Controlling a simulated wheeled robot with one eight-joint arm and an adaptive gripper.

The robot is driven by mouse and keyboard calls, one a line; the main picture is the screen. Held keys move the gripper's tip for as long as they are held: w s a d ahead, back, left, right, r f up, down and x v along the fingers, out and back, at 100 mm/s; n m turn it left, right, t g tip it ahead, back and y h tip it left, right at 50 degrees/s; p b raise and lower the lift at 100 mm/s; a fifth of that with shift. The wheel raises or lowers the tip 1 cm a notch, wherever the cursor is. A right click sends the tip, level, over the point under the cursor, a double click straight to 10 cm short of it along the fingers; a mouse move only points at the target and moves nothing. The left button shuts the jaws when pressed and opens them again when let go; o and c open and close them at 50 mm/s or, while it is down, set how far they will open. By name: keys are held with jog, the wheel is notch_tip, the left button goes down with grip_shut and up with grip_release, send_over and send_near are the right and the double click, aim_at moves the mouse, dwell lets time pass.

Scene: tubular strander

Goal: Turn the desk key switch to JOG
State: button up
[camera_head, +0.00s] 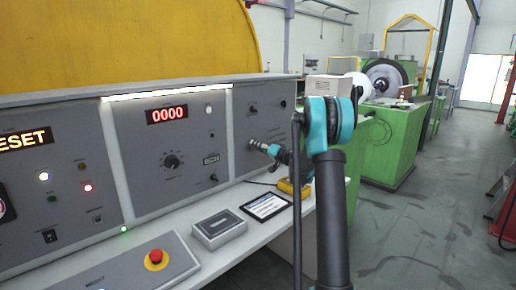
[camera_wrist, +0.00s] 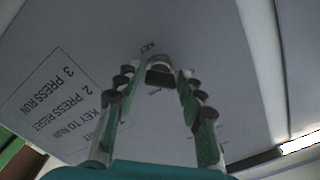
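The key switch (camera_wrist: 160,74), with a dark key in a pale round collar, is on the grey desk panel in the wrist view, beside a printed "KEY" label. My gripper (camera_wrist: 159,80) is at the panel with its two fingers apart, one on each side of the key. I cannot tell whether the fingertips touch it. In the head view my gripper (camera_head: 258,146) reaches the right-hand panel section (camera_head: 262,120), and its fingers hide most of the switch. The key's position marks are too blurred to read.
Two small dark knobs sit above on the same panel section. A red emergency button (camera_head: 156,260), a grey box (camera_head: 219,227) and a tablet (camera_head: 265,206) are on the desk. A yellow object (camera_head: 293,188) lies below my arm. Open floor is at right.

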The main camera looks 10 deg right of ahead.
grip_shut()
jog(key=shift+m, duration=0.3)
jog(key=m, duration=0.4)
jog(key=shift+d+m, duration=0.1)
jog(key=shift+m, duration=1.9)
jog(key=shift+f, duration=0.1)
jog(key=shift+o, duration=2)
grip_release()
jog(key=shift+s, duration=0.1)
